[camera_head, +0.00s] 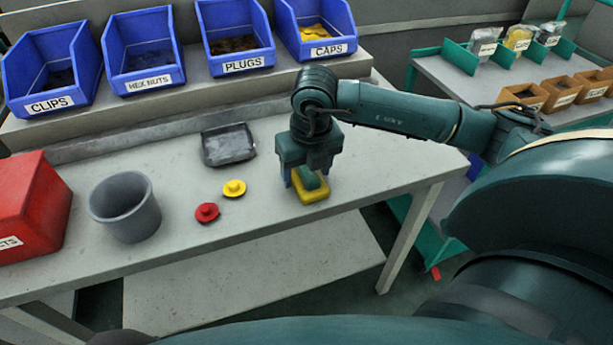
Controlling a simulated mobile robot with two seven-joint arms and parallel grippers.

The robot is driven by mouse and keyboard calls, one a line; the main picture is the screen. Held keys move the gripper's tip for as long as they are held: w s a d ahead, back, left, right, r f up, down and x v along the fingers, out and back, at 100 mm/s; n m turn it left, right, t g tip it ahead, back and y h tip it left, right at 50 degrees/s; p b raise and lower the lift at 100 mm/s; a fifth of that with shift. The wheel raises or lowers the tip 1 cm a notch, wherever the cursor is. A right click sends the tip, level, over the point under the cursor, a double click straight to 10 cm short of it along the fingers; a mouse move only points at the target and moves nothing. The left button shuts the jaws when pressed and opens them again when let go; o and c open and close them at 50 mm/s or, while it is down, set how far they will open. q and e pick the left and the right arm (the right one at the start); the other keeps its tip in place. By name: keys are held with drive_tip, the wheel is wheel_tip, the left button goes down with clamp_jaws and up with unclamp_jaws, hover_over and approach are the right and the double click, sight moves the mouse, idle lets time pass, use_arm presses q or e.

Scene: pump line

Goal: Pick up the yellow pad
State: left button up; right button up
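The yellow pad (312,196) lies on the grey table near its front edge, right of the middle of the view. My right gripper (308,177) points straight down over the pad, with its fingers low at it. The gripper hides the pad's back and upper part. A green piece shows just above the yellow; I cannot tell whether it is part of the pad or a finger. I cannot tell whether the fingers press on the pad. My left gripper is not in view.
Left of the pad are a yellow knobbed disc (234,188), a red one (207,212), a dark tray (228,145), a grey bucket (126,207) and a red box (32,207). Blue labelled bins (243,66) stand on the shelf behind. A green-sided bench (455,85) stands at right.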

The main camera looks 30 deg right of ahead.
sight(306, 168)
drive_tip(key=c, duration=0.7)
drive_tip(key=shift+r, duration=0.15)
drive_tip(key=shift+c, duration=0.2)
wheel_tip(306, 168, up, 10)
drive_tip(key=shift+f, duration=0.1)
drive_tip(key=o, duration=0.4)
drive_tip(key=shift+c, duration=1.5)
